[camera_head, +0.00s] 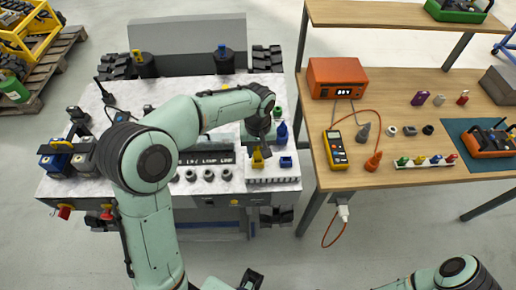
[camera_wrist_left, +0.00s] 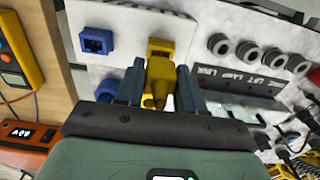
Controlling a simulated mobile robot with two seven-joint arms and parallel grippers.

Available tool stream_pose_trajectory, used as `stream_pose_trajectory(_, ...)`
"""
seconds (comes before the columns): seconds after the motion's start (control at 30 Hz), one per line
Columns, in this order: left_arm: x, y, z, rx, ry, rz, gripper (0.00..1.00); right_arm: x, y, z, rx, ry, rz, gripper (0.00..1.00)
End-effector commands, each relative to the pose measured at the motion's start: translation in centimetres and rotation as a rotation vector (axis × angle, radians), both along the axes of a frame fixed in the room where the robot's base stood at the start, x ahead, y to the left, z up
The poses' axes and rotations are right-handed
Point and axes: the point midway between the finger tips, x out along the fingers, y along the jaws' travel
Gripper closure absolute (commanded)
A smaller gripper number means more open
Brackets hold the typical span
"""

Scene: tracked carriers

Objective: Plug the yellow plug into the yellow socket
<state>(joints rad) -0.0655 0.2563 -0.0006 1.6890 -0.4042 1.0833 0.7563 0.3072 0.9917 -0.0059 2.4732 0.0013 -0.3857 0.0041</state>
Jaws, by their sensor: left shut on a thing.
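My left gripper (camera_wrist_left: 158,88) is shut on the yellow plug (camera_wrist_left: 156,82), with one finger on each side of it. The yellow socket (camera_wrist_left: 161,47) shows just beyond the plug in the left wrist view, in line with it. The plug's front end overlaps the socket in the picture, so I cannot tell whether they touch. In the head view the left gripper (camera_head: 258,148) points down over the right end of the white bench, with yellow (camera_head: 257,160) showing beneath it. Plug and socket cannot be told apart there. My right gripper is not in view.
A blue socket (camera_head: 286,161) is right of the yellow one, with a blue plug (camera_head: 282,133) behind it. Several grey rings (camera_head: 190,175) lie to the left. A wooden table (camera_head: 390,190) with a multimeter (camera_head: 337,150) stands to the right, across a narrow gap.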

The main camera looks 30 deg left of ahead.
Motion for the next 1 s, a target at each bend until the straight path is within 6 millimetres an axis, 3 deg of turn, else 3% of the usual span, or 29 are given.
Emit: stream_pose_trajectory(1.0,0.0,0.0,-1.3,0.000,0.000,0.001,0.94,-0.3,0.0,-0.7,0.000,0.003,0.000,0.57)
